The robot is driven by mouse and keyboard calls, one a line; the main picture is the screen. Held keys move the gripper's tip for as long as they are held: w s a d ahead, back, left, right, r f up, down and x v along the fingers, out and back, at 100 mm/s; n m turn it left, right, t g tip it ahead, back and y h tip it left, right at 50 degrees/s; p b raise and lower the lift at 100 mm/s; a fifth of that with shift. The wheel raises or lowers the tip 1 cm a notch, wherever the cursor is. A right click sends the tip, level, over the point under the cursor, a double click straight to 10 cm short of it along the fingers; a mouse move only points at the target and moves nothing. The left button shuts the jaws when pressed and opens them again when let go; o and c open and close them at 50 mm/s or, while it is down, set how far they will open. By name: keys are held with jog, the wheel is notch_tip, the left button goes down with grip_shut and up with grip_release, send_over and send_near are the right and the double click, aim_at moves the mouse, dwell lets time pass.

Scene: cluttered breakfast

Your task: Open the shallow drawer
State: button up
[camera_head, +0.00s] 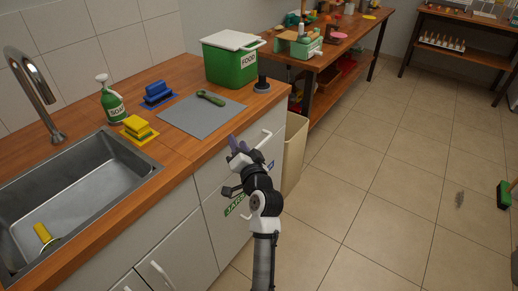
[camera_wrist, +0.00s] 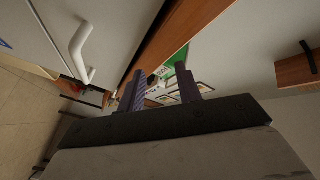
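A white drawer front sits under the wooden counter edge, with a white bar handle (camera_head: 265,138) on it. It looks flush with the cabinet, though my arm hides part of it. In the wrist view a white handle (camera_wrist: 80,48) stands on a pale front at the left, outside the fingers. My gripper (camera_head: 236,148) is in front of the cabinet, just below the counter edge and left of the handle. In the wrist view its two dark fingers (camera_wrist: 160,88) are apart with nothing between them.
A green "JARS" label (camera_head: 236,204) marks the front below. On the counter (camera_head: 180,152) are a sink, a soap bottle (camera_head: 111,100), sponges, a grey mat (camera_head: 203,122) and a green FOOD bin (camera_head: 230,68). A beige bin (camera_head: 294,150) stands right of the cabinet. The floor to the right is mostly clear.

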aim_at(259, 145)
jog(key=s+d+f+m+t+h, duration=0.1)
jog(key=d+f+m+h, duration=0.1)
jog(key=d+f+m, duration=0.3)
jog(key=s+d+f+m+t+h, duration=0.1)
jog(key=d+f+m+h, duration=0.15)
jog(key=f+m, duration=0.5)
jog(key=shift+y, duration=0.25)
jog(key=w, duration=0.4)
jog(key=w+a+r+p, duration=0.1)
jog(key=w, duration=0.4)
jog(key=w+r, duration=0.1)
jog(key=w, duration=0.3)
jog(key=shift+w+a, duration=0.2)
jog(key=shift+w, duration=0.1)
jog(key=shift+c, duration=0.4)
grip_shut()
